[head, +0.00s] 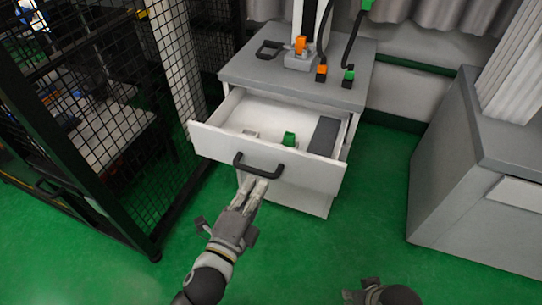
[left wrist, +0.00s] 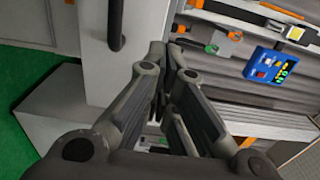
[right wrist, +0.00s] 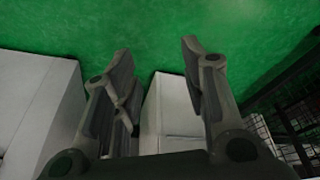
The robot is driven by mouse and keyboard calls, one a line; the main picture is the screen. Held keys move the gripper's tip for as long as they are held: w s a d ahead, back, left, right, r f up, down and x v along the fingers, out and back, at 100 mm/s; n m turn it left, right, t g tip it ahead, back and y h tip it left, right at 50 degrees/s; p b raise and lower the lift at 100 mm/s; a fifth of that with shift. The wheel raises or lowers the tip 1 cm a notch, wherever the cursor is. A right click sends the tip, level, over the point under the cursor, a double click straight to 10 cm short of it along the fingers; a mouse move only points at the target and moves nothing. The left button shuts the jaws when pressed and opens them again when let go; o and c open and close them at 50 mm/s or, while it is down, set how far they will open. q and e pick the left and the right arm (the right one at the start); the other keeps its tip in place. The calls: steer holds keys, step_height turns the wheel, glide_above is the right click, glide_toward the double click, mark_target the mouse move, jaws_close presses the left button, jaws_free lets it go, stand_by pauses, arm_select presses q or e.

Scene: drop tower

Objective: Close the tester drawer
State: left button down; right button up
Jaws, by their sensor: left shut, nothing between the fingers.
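The tester drawer (head: 215,143) is a white drawer pulled out from a grey-topped cabinet (head: 300,80). Its black bar handle (head: 258,170) is on the front panel. The handle also shows in the left wrist view (left wrist: 116,25). My left gripper (head: 257,184) is shut and empty, with its fingertips just below the handle at the drawer front; I cannot tell if they touch it. Its closed fingers also show in the left wrist view (left wrist: 167,55). My right gripper (right wrist: 157,65) is open and empty over the green floor, and only partly shows in the head view.
A green item (head: 289,139) and a dark grey block (head: 324,136) lie inside the drawer. A tester column with an orange part (head: 300,45) stands on the cabinet. A black mesh fence (head: 90,90) is at left, a grey cabinet (head: 460,190) at right. Green floor between is free.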

mark_target(275, 148)
arm_select(q)
steer(key=x, duration=0.9)
steer(key=shift+w+f+b, duration=0.1)
steer(key=shift+b, duration=0.25)
steer(key=shift+w+d, duration=0.2)
steer(key=shift+w, duration=0.4)
arm_select(e)
steer(key=shift+w+v, duration=0.2)
steer(key=shift+v, duration=1.15)
arm_select(q)
steer(key=shift+w+d, duration=0.15)
steer(key=shift+w, duration=0.25)
steer(key=b+x, duration=0.2)
steer(key=x, duration=1.4)
arm_select(e)
steer(key=shift+w+d+r, duration=0.2)
steer(key=shift+w+r, duration=0.05)
steer(key=shift+r, duration=0.2)
steer(key=shift+w+d+r, duration=0.25)
steer(key=shift+r, duration=0.15)
